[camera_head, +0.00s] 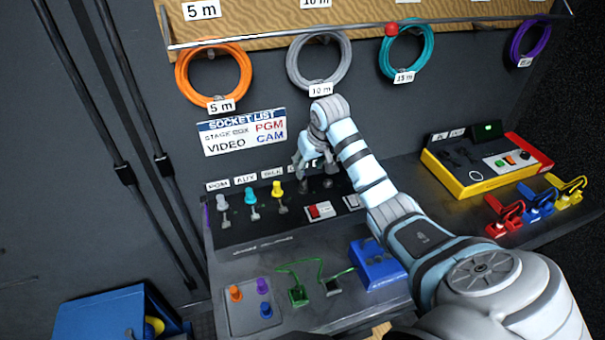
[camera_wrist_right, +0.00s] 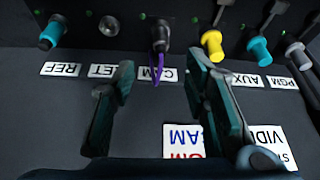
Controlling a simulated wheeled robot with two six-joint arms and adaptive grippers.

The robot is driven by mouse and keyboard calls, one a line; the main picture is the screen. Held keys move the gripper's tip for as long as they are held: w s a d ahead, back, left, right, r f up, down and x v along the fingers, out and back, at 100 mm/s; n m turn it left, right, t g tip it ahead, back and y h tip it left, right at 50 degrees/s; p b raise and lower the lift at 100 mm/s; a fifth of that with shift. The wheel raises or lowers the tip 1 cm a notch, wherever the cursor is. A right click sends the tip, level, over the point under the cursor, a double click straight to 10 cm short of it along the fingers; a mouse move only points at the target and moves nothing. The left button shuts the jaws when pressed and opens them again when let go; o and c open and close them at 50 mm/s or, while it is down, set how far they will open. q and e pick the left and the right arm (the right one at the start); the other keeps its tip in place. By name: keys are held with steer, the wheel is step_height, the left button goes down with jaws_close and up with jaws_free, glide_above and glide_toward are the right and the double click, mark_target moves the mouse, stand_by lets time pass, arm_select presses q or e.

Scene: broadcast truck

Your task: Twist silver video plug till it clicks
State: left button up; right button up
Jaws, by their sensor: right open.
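In the right wrist view, a plug with a dark, partly silver body and a purple cable (camera_wrist_right: 160,38) sits at the socket by the CAM label (camera_wrist_right: 157,75). I cannot tell how far it is turned. My right gripper (camera_wrist_right: 157,78) is open, with its two fingers apart and nothing between them, short of this plug. In the head view my right gripper (camera_head: 316,168) is over the socket panel (camera_head: 240,232) and hides part of its right end. A pale silver-grey plug (camera_head: 222,197) stands at the PGM end. My left gripper is out of view.
A teal plug (camera_head: 250,197) and a yellow plug (camera_head: 276,188) stand close by on the panel. A blue box (camera_head: 378,262) and green cable plugs (camera_head: 298,293) are on the desk. Coiled cables, including an orange one (camera_head: 183,76), hang above.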

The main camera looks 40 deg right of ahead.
steer(key=b, duration=0.1)
glide_above(303, 188)
steer(key=s, duration=0.2)
steer(key=f, duration=0.4)
steer(key=shift+w+d+f, duration=0.1)
steer(key=shift+d+f, duration=0.1)
steer(key=shift+f, duration=0.2)
steer(key=x, duration=0.2)
steer(key=w+b+x, duration=0.1)
steer(key=x, duration=0.2)
steer(key=shift+s+r, duration=0.2)
steer(key=shift+c, duration=0.9)
jaws_close()
steer(key=c, duration=0.6)
jaws_free()
jaws_close()
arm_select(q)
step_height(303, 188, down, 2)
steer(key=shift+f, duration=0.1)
